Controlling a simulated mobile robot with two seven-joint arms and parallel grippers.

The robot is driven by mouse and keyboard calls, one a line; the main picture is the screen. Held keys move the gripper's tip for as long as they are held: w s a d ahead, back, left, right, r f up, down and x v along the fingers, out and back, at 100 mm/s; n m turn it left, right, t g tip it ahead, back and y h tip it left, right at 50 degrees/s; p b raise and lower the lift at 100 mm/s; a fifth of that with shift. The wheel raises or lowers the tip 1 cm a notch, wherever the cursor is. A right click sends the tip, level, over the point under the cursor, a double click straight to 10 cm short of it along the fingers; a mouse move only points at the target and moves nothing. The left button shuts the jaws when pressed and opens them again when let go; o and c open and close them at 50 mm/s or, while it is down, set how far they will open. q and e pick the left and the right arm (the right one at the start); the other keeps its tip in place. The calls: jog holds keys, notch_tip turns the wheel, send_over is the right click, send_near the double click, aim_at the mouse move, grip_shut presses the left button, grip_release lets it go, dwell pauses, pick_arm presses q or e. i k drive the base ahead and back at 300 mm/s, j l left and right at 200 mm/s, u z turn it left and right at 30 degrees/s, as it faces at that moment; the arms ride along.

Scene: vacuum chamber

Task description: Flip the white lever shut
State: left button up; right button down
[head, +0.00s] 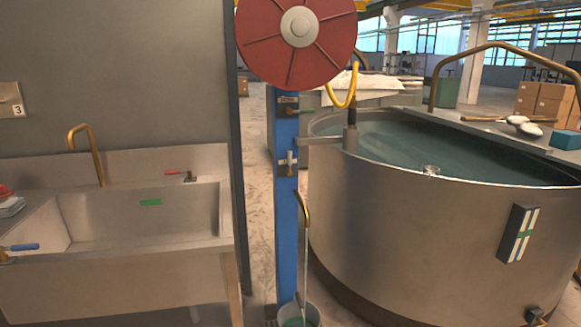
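A small white lever (290,158) sits on the blue post (286,225) between the sink and the large round tank, in the middle of the head view. Its handle looks upright, along the post. It is small in the picture, and its exact angle is hard to tell. Neither of my grippers shows in this view.
A red hose reel (297,27) tops the post, and a green lever (300,111) sits above the white one. A bucket (312,316) stands at its foot. The steel sink (100,245), with red (174,173) and blue (24,246) levers, is left; the tank (400,230) is right.

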aim_at(289, 163)
jog(key=i+l+z, duration=0.1)
jog(key=i, duration=0.35)
jog(key=i+l+z, duration=0.15)
jog(key=i, duration=0.3)
jog(key=i+l+z, duration=0.1)
jog(key=i, duration=0.35)
jog(key=l, duration=0.1)
